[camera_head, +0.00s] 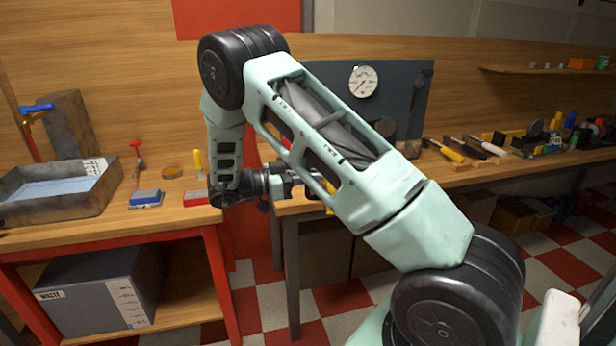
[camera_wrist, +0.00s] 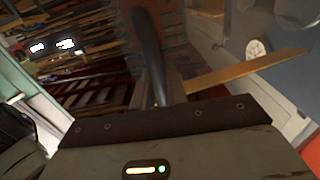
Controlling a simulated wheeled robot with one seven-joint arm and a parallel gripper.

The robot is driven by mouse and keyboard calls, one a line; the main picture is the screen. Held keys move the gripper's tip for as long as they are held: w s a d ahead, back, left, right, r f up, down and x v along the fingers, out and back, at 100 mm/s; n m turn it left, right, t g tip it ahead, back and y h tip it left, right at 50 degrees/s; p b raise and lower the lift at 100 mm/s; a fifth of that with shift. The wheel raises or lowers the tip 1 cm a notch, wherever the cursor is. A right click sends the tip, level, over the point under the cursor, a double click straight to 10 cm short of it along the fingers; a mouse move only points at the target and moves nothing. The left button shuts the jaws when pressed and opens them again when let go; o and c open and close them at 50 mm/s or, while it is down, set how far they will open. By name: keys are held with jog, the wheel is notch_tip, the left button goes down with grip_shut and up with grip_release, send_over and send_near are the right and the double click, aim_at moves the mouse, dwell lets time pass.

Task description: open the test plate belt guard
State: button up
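The dark upright plate (camera_head: 408,85) with a round white gauge (camera_head: 363,81) stands at the back of the right bench in the head view. My arm crosses in front of its left and lower part, and I cannot make out a belt guard there. My gripper (camera_head: 300,186) is mostly behind my forearm, low in front of the plate and near the bench edge. Its fingers are not clear. The wrist view shows a grey panel with a small green light and a dark tapered shape (camera_wrist: 150,55); I cannot tell what they belong to.
The left bench carries a metal tray (camera_head: 60,193), a blue block (camera_head: 146,198) and a red block (camera_head: 197,198). Several hand tools, including a yellow-handled one (camera_head: 447,151), lie on the right bench. A grey box (camera_head: 95,290) sits on the left bench's lower shelf.

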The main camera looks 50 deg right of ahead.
dwell(0.3)
jog(key=b+v, duration=0.2)
jog(key=v, duration=1.5)
jog(key=shift+a+b, duration=0.2)
jog(key=shift+b, duration=0.2)
